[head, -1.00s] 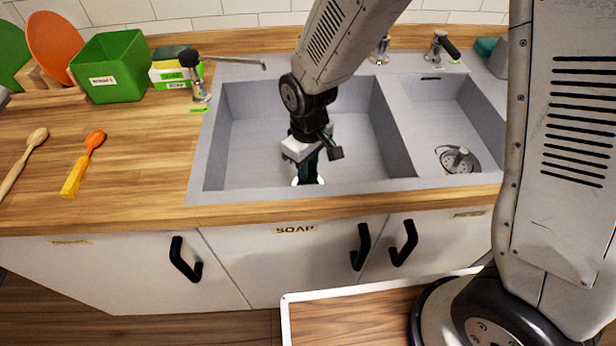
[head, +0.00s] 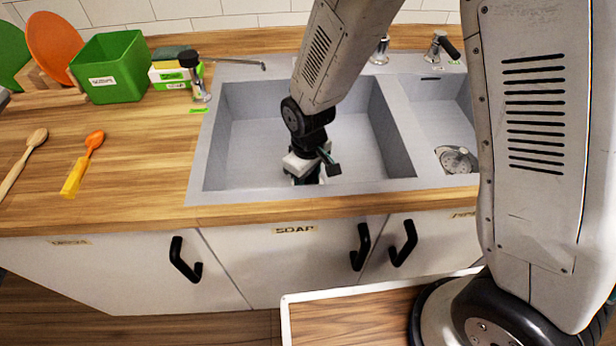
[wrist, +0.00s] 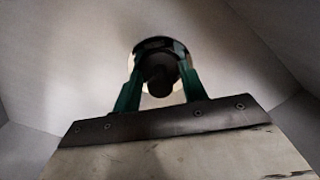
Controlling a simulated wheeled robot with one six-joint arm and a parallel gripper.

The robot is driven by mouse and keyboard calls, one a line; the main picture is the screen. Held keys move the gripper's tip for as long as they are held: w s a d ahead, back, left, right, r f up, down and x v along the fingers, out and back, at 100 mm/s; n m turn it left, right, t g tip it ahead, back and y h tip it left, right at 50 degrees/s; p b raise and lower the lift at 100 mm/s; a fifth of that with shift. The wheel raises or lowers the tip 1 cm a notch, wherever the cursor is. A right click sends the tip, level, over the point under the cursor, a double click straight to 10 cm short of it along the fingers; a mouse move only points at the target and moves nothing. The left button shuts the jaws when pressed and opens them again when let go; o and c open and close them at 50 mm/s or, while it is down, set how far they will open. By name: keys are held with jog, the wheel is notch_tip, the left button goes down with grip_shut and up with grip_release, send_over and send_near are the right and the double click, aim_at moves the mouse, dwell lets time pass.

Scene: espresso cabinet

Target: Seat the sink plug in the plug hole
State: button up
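My gripper (head: 306,178) points down into the left sink basin (head: 350,150), low near its front wall. In the head view my wrist and arm cover most of it, and the plug and plug hole are hidden there. In the wrist view the two green fingers of my gripper (wrist: 161,72) stand on either side of a dark round knob (wrist: 158,82), apparently the sink plug's. A pale ring (wrist: 152,91) shows around the knob, apparently the plug hole's rim. Whether the fingers press on the plug, and whether it sits in the hole, I cannot tell.
A smaller right basin (head: 435,110) has a metal strainer (head: 456,159). Taps stand behind the sink, and a dispenser (head: 197,85) at its left corner. A green bin (head: 110,68) and two spoons lie left on the counter. The basin walls are close around my gripper.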

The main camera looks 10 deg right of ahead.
notch_tip(320, 180, up, 12)
jog(key=shift+r, duration=0.2)
dwell(0.4)
jog(key=s+d+r+m+t, duration=0.1)
jog(key=s+d+r+m, duration=0.2)
jog(key=s+d+r, duration=0.35)
jog(key=s+d+r+m, duration=0.3)
jog(key=s+d+r, duration=0.1)
jog(key=d+r, duration=0.5)
jog(key=s+d+r+m, duration=0.1)
jog(key=s+d+m, duration=0.1)
jog(key=s+d, duration=0.3)
jog(key=s, duration=0.4)
jog(key=shift+d+r+m, duration=0.15)
jog(key=shift+r+m, duration=0.1)
jog(key=shift+m, duration=0.05)
